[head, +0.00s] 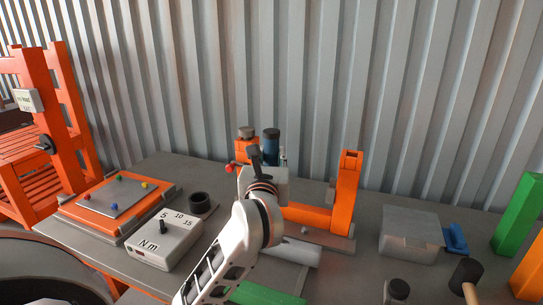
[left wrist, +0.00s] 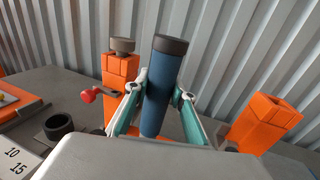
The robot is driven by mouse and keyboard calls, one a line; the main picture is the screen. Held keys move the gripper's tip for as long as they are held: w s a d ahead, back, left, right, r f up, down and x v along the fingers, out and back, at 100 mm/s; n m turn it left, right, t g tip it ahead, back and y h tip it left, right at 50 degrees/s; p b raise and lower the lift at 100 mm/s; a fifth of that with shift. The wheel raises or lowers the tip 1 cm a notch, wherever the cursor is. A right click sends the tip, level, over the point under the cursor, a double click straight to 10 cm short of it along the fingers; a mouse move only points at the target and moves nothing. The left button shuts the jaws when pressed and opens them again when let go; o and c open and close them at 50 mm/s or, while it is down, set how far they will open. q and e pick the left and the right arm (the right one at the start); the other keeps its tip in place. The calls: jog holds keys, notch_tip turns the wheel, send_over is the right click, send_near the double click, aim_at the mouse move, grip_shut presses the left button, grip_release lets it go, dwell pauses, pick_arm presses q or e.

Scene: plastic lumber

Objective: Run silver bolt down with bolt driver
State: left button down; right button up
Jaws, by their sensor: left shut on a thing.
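The bolt driver, a dark blue cylinder with a dark cap (left wrist: 162,85), stands nearly upright between the teal-and-grey fingers of my left gripper (left wrist: 158,98), which is shut on it. In the head view the driver (head: 271,146) shows behind my left wrist, and the left gripper (head: 270,160) is mostly hidden by the arm. The driver's lower end is hidden in both views. I cannot make out the silver bolt. My right gripper is not in view.
An orange post with a grey knob (left wrist: 122,45) and a red-tipped lever (left wrist: 90,95) stands just left of the driver. An orange bracket (head: 346,192) is to the right. A torque box (head: 165,243), black ring (head: 199,202) and grey bin (head: 410,234) are on the table.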

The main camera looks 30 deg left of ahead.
pick_arm(q)
jog(key=shift+w+a+r, duration=0.1)
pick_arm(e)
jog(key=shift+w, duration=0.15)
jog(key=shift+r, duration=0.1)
pick_arm(q)
jog(key=shift+r, duration=0.1)
jog(key=shift+f+b, duration=0.5)
jog(key=shift+f, duration=0.5)
jog(key=shift+f+b, duration=1.15)
jog(key=shift+f, duration=0.7)
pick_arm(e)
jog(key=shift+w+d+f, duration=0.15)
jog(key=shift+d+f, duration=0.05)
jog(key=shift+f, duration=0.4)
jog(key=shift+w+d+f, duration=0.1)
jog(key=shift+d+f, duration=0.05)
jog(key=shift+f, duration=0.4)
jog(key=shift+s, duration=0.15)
